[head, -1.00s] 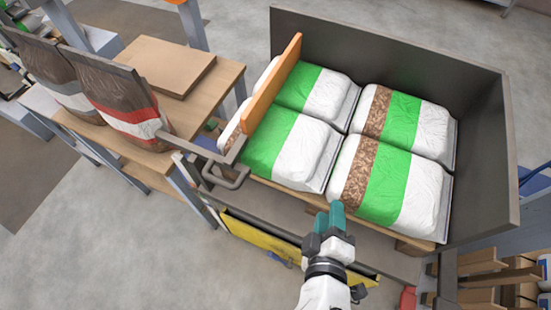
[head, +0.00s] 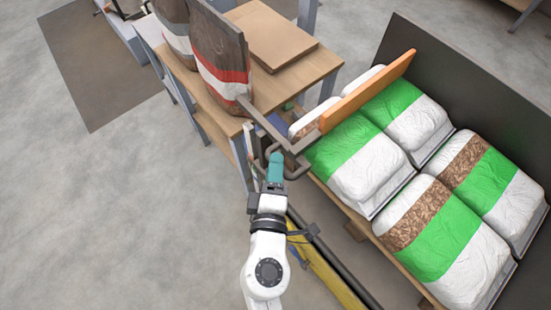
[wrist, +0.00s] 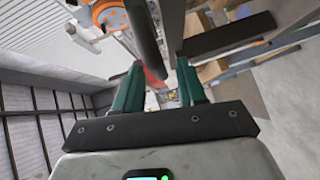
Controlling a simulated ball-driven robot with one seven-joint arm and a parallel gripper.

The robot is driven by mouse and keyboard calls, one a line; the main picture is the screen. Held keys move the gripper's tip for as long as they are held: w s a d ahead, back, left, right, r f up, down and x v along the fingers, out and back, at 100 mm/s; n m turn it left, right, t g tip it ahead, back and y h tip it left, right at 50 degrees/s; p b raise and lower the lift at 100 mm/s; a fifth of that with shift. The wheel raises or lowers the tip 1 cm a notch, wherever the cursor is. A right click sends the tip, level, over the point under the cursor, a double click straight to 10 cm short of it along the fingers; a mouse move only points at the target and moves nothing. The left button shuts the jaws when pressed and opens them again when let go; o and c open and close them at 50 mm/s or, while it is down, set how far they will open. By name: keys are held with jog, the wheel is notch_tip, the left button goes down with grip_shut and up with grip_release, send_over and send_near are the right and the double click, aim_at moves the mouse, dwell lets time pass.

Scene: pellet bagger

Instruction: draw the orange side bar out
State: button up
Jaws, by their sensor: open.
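The orange side bar (head: 367,90) stands on edge along the left side of the bag stack in the head view. A dark bar (wrist: 146,42), likely part of the handle, shows between and beyond the fingertips. I cannot tell whether the fingers touch it.
Green and white bags (head: 345,155) lie on a pallet before a dark grey wall (head: 462,75). A wooden table (head: 315,65) with brown bags (head: 222,50) stands at upper left.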

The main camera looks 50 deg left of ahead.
jog(key=shift+x, duration=1.05)
grip_shut()
